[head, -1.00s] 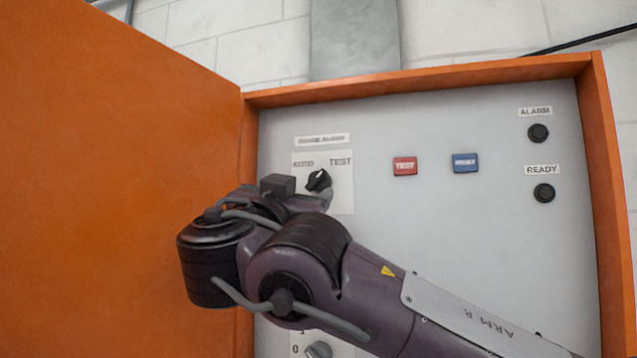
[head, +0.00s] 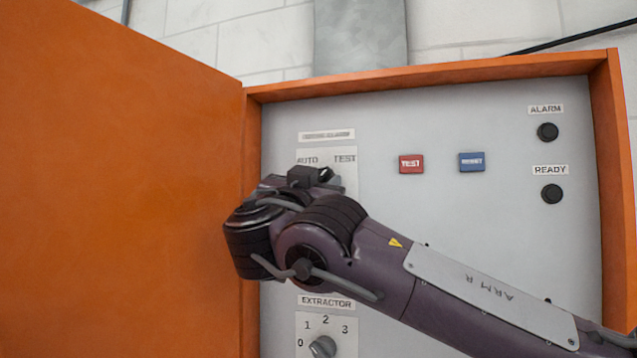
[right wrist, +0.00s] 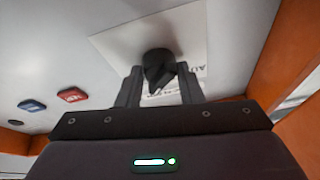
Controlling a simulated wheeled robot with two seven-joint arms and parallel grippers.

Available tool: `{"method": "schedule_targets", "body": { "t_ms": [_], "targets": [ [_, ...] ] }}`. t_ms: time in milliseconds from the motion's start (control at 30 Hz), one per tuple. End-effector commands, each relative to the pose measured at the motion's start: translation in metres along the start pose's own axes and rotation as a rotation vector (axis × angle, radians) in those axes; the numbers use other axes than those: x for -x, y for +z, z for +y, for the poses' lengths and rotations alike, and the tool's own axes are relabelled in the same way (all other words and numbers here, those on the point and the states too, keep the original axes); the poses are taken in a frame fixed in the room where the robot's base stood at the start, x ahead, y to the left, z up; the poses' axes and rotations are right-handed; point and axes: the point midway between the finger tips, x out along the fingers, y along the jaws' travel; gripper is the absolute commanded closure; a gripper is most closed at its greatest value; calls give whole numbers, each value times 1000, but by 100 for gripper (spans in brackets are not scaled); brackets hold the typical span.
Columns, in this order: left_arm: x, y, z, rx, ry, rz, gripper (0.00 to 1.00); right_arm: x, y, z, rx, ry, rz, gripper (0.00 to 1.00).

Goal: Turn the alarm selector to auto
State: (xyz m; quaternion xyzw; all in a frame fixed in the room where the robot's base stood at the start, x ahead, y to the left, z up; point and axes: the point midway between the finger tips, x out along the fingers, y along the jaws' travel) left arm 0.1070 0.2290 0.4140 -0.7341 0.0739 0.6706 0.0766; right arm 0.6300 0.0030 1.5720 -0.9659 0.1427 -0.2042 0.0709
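The alarm selector is a black knob (right wrist: 158,68) on a white plate, seen close up in the right wrist view. In the head view, the plate has AUTO (head: 307,161) at its upper left and TEST (head: 345,158) at its upper right. My right gripper (right wrist: 160,86) is open, with one finger on each side of the knob; I cannot tell whether they touch it. In the head view my right wrist hides most of the knob, and its present pointing direction is unclear. My left gripper is not in view.
An open orange door (head: 120,190) stands close on the left. The grey panel carries a red TEST button (head: 411,164), a blue RESET button (head: 471,162), black ALARM (head: 547,132) and READY (head: 551,194) rounds, and an EXTRACTOR knob (head: 322,346) below my arm.

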Motion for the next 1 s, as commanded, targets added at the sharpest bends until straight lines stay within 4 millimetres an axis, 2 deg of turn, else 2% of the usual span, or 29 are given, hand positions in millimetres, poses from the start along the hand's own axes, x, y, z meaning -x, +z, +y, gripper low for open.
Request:
{"method": "schedule_targets", "body": {
  "t_ms": [100,267,467,800,1000],
  "targets": [
    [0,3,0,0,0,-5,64,0,0,0,-1,0,0,90],
    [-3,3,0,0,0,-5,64,1,0,0,8,-5,0,90],
    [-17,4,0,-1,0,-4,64,2,2,2,68,-29,-4,90],
    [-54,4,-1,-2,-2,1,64,2,3,4,313,-130,-21,90],
    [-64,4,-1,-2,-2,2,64,0,0,4,488,-202,-33,90]
  ]
}}
